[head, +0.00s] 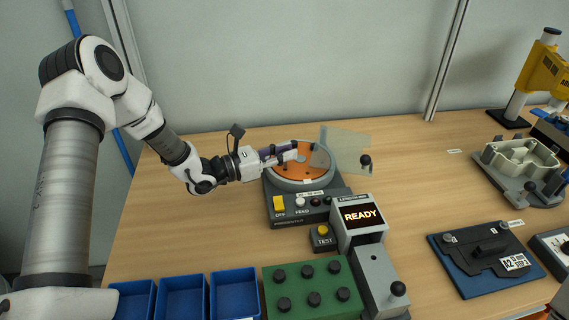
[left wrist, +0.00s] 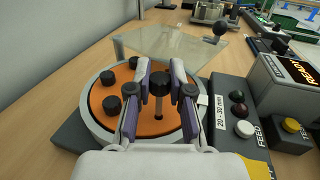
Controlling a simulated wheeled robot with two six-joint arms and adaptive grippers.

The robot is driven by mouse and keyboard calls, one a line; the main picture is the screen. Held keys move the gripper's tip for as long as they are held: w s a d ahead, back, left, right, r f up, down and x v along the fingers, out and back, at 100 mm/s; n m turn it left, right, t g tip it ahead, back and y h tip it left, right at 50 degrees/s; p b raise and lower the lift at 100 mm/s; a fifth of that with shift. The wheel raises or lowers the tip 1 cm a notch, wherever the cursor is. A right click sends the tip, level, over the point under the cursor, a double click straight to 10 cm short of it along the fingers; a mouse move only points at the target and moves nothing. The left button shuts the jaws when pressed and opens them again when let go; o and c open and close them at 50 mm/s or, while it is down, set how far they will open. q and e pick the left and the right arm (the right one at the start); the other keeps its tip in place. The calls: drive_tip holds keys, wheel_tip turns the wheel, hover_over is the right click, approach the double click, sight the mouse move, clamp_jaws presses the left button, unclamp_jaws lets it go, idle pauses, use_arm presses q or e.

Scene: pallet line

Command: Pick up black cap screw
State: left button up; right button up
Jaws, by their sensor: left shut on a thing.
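My left gripper (head: 294,153) is over the orange disc (head: 315,165) of the round feeder (head: 302,184). In the left wrist view the gripper (left wrist: 160,84) is shut on a black cap screw (left wrist: 158,86), its head between the fingertips and its shank hanging down over the orange disc. Whether the shank's end touches the disc I cannot tell. Several other black cap screws lie on the disc, one to the left of the fingers (left wrist: 112,105) and another farther back (left wrist: 107,77). My right gripper is not in view.
A clear plate (head: 345,147) stands at the feeder's far right. In front are a READY display (head: 362,217), a TEST button box (head: 322,238), a green block (head: 275,272) with several black heads, and blue bins (head: 183,300). The table's back left is clear.

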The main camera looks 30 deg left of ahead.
use_arm(q)
drive_tip(key=s+d+b, duration=0.1)
drive_tip(key=s+d, duration=0.2)
drive_tip(key=s, duration=0.4)
drive_tip(key=s+d+r+b, duration=0.1)
drive_tip(key=s+d, duration=0.3)
drive_tip(key=s, duration=0.3)
drive_tip(key=shift+s+r, duration=0.15)
drive_tip(key=shift+s, duration=0.05)
